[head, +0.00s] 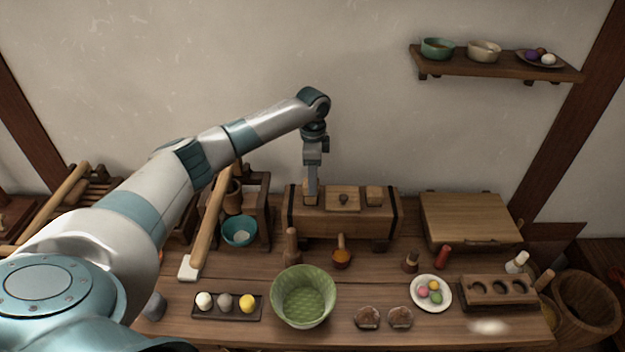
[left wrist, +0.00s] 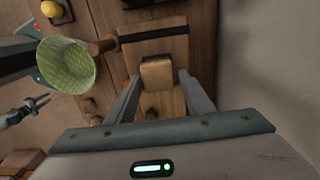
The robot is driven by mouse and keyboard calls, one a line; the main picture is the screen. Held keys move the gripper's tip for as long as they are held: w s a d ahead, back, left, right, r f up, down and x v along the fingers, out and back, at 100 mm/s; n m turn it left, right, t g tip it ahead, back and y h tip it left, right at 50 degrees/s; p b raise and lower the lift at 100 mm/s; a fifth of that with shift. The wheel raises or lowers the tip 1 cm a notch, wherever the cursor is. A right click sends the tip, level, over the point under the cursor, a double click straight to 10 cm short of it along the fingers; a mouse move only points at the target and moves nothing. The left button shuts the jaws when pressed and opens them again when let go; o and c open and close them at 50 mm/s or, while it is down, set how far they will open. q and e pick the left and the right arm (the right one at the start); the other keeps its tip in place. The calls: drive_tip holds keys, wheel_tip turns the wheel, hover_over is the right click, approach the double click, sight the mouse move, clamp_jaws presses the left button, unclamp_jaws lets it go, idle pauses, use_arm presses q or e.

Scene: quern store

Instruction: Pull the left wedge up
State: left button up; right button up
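A wooden box (head: 342,222) with dark bands stands at the back of the table. The left wedge is a small wood block, seen in the left wrist view (left wrist: 157,72); in the head view my gripper largely covers it. My left gripper (head: 311,197) reaches down onto the box's left end. In the left wrist view its two fingers (left wrist: 162,76) stand apart, one on each side of the wedge, with a narrow gap on the right. The right wedge (head: 375,195) sits at the other end. My right gripper (left wrist: 35,107) shows small at the left edge, fingers apart.
Between the wedges lies a lid block (head: 342,198) with a knob. A long-handled mallet (head: 210,225) leans at left. A board-topped box (head: 471,218) stands right.

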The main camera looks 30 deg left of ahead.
use_arm(q)
drive_tip(key=shift+o, duration=0.3)
drive_tip(key=shift+s, duration=0.15)
drive_tip(key=shift+r+b, duration=0.3)
drive_tip(key=shift+r, duration=0.25)
wheel_tip(320, 180, up, 16)
drive_tip(key=b, duration=0.4)
drive_tip(key=shift+r, duration=0.25)
drive_tip(key=shift+f, duration=0.1)
